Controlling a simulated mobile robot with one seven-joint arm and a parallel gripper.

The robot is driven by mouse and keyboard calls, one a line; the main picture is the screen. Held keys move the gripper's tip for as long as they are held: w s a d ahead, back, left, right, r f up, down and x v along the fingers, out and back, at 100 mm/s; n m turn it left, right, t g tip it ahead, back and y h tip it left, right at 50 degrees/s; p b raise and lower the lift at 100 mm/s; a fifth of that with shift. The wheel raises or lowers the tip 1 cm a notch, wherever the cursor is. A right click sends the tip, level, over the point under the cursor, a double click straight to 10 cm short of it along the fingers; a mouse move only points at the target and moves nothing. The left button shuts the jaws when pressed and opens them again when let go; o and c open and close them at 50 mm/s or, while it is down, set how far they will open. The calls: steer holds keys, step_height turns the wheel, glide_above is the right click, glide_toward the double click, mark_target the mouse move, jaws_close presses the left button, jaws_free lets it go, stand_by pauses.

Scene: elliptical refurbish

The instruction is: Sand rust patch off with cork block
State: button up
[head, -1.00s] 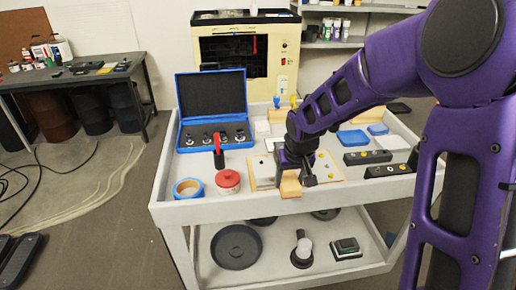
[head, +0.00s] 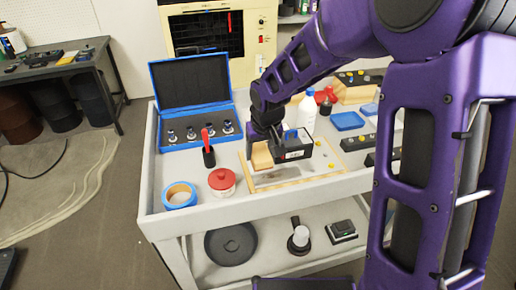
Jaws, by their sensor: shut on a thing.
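My gripper (head: 272,150) is shut on a tan cork block (head: 261,157), over the back left part of a flat panel. The panel has a light wooden border (head: 289,184) and lies near the cart's front edge. A small brownish mark, which looks like the rust patch (head: 271,176), shows on the panel's grey face in front of the block. I cannot tell whether the block touches the panel. My gripper and the block hide the panel's back part.
On the cart's top (head: 155,170), a blue roll of tape (head: 180,195), a red-lidded tin (head: 222,181) and a red-handled tool (head: 208,150) stand left of the panel. Behind them is an open blue case (head: 195,105). A white bottle (head: 307,112) stands behind my gripper. Dark blocks (head: 357,142) lie to the right.

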steer(key=b, duration=0.4)
glide_above(259, 178)
steer(key=shift+s+d+f, duration=0.1)
steer(key=shift+s+f, duration=0.05)
steer(key=shift+f, duration=1.3)
steer(key=shift+s+d+f, duration=0.1)
steer(key=shift+s+f, duration=0.05)
steer(key=shift+f, duration=1.25)
steer(key=shift+f+b, duration=1)
steer(key=shift+d+r, duration=0.1)
